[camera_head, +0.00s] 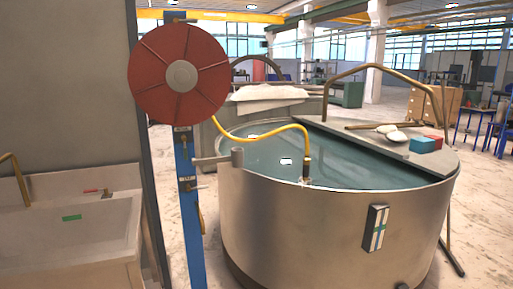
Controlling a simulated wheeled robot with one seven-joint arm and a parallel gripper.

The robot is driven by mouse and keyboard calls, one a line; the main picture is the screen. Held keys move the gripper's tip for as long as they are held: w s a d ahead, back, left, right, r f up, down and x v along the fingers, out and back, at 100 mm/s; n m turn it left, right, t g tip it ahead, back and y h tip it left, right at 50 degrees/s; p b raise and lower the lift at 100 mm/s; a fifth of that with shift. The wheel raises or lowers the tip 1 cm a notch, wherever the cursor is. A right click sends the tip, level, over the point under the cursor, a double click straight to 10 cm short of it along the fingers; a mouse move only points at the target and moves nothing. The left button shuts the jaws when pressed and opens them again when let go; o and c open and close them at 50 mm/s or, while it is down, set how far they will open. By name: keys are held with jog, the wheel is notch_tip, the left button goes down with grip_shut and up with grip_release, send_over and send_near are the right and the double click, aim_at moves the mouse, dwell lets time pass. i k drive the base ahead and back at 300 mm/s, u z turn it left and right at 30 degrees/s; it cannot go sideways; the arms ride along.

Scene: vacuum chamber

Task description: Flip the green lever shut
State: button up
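A small flat green piece (72,217) shows on the inner wall of the white basin at the left. It may be a lever handle or a label; I cannot tell. A small valve (107,193) with a red handle (91,190) sits above it near the basin's back edge. No other clear green lever shows. My gripper is not in view.
A blue post (191,240) with a red hose reel (150,75) stands right of the basin. A large round metal tank (290,235) of bluish liquid fills the middle and right. A yellow hose (260,133) runs to its rim. Floor shows between the basin and tank.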

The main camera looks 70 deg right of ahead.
aim_at(184, 137)
jog(key=z, duration=1.7)
jog(key=i, duration=1.2)
jog(key=u, duration=2.2)
